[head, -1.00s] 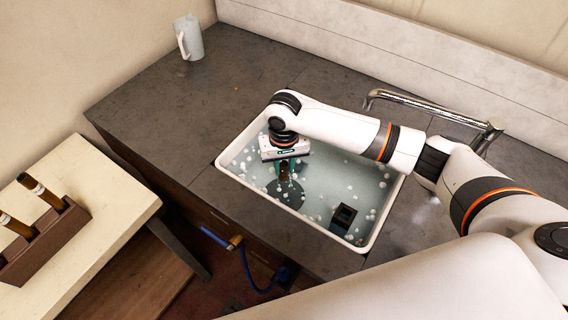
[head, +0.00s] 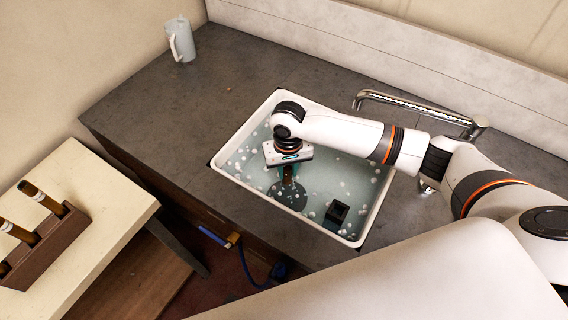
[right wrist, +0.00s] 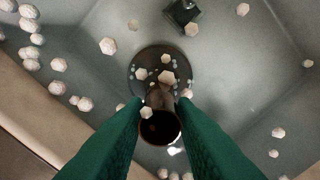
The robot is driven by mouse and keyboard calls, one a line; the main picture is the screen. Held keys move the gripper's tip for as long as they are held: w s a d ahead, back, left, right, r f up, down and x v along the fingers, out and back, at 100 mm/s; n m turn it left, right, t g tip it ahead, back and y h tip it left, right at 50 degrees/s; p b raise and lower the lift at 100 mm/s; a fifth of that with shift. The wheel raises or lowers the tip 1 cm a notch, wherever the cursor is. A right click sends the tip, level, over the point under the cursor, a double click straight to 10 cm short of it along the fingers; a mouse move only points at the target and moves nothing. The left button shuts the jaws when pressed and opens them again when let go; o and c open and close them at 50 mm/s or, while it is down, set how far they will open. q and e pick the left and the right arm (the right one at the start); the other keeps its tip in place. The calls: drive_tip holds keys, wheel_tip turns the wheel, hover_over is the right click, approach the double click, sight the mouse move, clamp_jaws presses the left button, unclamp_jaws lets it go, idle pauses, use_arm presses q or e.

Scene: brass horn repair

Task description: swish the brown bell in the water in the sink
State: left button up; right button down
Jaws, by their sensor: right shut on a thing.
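The brown bell (right wrist: 160,128) is upright between the green fingers of my right gripper (head: 288,165), which is shut on its narrow tube end. Its wide dark flare (head: 287,195) points down into the water in the white-rimmed sink (head: 237,186); the wrist view shows the flare as a dark disc below the tube. Pale suds float on the water around the bell. I cannot tell whether the flare touches the sink floor. My left gripper is out of view.
A small black block-like object (head: 337,213) is in the sink, right of the bell. A chrome faucet (head: 415,106) extends behind the sink. A pale pitcher (head: 181,40) stands at the counter's far left. A brown rack (head: 45,248) with tubes sits on a cream table (head: 112,218).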

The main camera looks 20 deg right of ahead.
drive_tip(key=shift+w+a, duration=0.1)
drive_tip(key=shift+w, duration=0.05)
drive_tip(key=shift+w+a, duration=0.8)
drive_tip(key=shift+w, duration=0.25)
drive_tip(key=shift+s, duration=0.1)
drive_tip(key=shift+s+d+p, duration=0.95)
drive_tip(key=shift+s+p, duration=0.2)
drive_tip(key=shift+p, duration=0.05)
drive_tip(key=shift+w+a, duration=0.15)
drive_tip(key=shift+w, duration=0.05)
drive_tip(key=shift+w+a+b, duration=0.3)
drive_tip(key=shift+w+a, duration=0.55)
drive_tip(key=shift+w, duration=0.2)
drive_tip(key=shift+s+d, duration=0.1)
